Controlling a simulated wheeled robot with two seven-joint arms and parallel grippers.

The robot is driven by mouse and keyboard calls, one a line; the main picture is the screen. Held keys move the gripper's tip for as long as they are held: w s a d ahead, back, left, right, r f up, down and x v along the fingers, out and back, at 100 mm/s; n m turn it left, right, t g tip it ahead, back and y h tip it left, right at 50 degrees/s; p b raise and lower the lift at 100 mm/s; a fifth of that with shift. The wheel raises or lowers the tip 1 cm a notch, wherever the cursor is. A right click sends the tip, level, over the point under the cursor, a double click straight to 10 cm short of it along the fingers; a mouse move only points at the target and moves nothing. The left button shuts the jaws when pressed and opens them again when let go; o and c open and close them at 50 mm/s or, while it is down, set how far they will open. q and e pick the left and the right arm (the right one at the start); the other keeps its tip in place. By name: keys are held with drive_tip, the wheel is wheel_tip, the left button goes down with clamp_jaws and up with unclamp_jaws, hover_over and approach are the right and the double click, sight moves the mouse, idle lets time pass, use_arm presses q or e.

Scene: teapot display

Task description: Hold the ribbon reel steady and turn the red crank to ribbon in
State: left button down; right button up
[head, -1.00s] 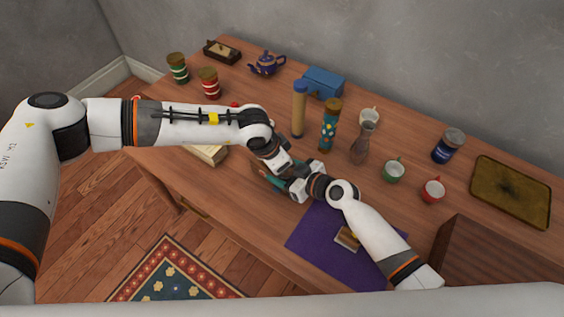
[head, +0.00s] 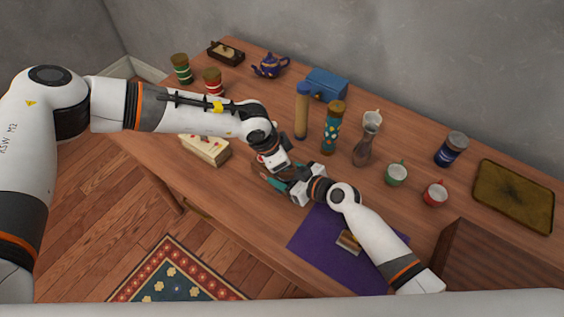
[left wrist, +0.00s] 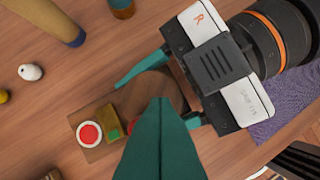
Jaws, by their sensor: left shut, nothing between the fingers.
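The ribbon reel (left wrist: 152,91), a brown wooden body, lies on the table between the teal fingers of my right gripper (left wrist: 148,98). My right gripper also shows in the head view (head: 291,187); its fingers straddle the wood and seem to touch it. A wooden base with a red disc in a white ring (left wrist: 88,133) and a small green patch extends to the left. My left gripper (left wrist: 163,102) is shut and empty, above the reel; in the head view it is low over it (head: 272,166). A red part (left wrist: 134,122), perhaps the crank, is mostly hidden by my left fingers.
A cream box (head: 205,149) lies left of the grippers. A tan cylinder (head: 302,112), a teal patterned cylinder (head: 331,130) and a glass vase (head: 365,147) stand behind. A purple cloth (head: 320,237) lies in front. Cups (head: 396,174) and a tray (head: 512,195) are right.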

use_arm(q)
drive_tip(key=v, duration=1.1)
drive_tip(key=c, duration=2)
unclamp_jaws()
drive_tip(key=shift+a+r, duration=0.15)
drive_tip(key=shift+r, duration=0.15)
drive_tip(key=shift+o, duration=1.3)
drive_tip(key=shift+s+r, duration=0.1)
drive_tip(key=shift+o, duration=1.4)
drive_tip(key=shift+n, duration=0.6)
drive_tip(key=shift+o, duration=0.4)
drive_tip(key=n, duration=0.1)
drive_tip(key=d+n+h, duration=0.1)
drive_tip(key=n, duration=0.1)
drive_tip(key=shift+n+g, duration=0.3)
drive_tip(key=w+a+f+n+g+h, duration=0.1)
drive_tip(key=a+f+n+h, duration=0.15)
drive_tip(key=n, duration=1.05)
drive_tip(key=w+a+f+n+h, duration=0.2)
drive_tip(key=a+n, duration=0.2)
drive_tip(key=n, duration=1)
drive_tip(key=x, duration=1.1)
drive_tip(key=shift+d+f, duration=0.15)
drive_tip(key=shift+f, duration=0.15)
